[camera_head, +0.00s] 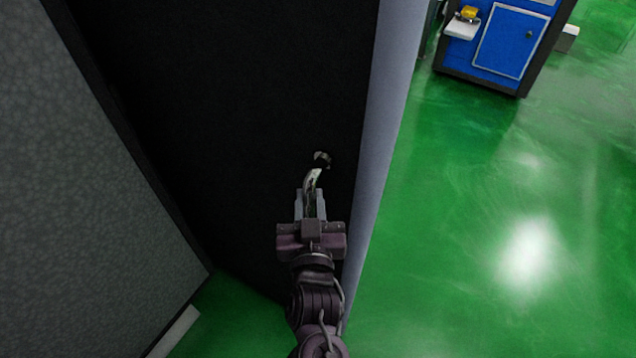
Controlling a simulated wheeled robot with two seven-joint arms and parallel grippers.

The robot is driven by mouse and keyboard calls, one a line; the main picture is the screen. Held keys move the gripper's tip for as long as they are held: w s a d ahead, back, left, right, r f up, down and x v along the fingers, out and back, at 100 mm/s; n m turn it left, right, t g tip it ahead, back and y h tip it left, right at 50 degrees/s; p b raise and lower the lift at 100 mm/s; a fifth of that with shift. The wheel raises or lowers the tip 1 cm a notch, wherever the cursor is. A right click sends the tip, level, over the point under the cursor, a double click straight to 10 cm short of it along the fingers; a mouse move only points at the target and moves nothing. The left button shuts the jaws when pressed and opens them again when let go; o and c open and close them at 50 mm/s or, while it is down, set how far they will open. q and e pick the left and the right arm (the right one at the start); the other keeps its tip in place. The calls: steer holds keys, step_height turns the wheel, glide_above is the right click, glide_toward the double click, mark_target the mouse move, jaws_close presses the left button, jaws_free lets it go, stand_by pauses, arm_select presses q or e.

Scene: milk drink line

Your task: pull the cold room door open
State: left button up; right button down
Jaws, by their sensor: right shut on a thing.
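The cold room door is a tall dark panel (220,110) filling the upper middle of the head view. A curved metal handle (313,178) sticks out from it near its right side, with a round dark mount at its upper end. My right gripper (311,200) comes up from the bottom of the view and is shut on the handle. The gripper's fingers hide the lower part of the handle. My left gripper is not in view.
A grey textured wall or panel (75,190) stands close on the left. A pale vertical edge (385,110) runs along the dark panel's right side. A blue cabinet (500,42) stands at the upper right. Open green floor (480,200) lies on the right.

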steer(key=shift+s+a+r, duration=0.1)
steer(key=shift+a+r, duration=0.15)
steer(key=shift+r, duration=0.05)
steer(key=c, duration=1.6)
jaws_free()
steer(key=o, duration=0.3)
steer(key=shift+a+f, duration=0.15)
steer(key=shift+f, duration=0.1)
arm_select(q)
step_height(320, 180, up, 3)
steer(key=p, duration=0.3)
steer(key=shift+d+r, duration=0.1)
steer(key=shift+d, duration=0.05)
arm_select(e)
steer(key=s, duration=0.7)
steer(key=shift+s+d, duration=0.25)
steer(key=shift+d, duration=0.05)
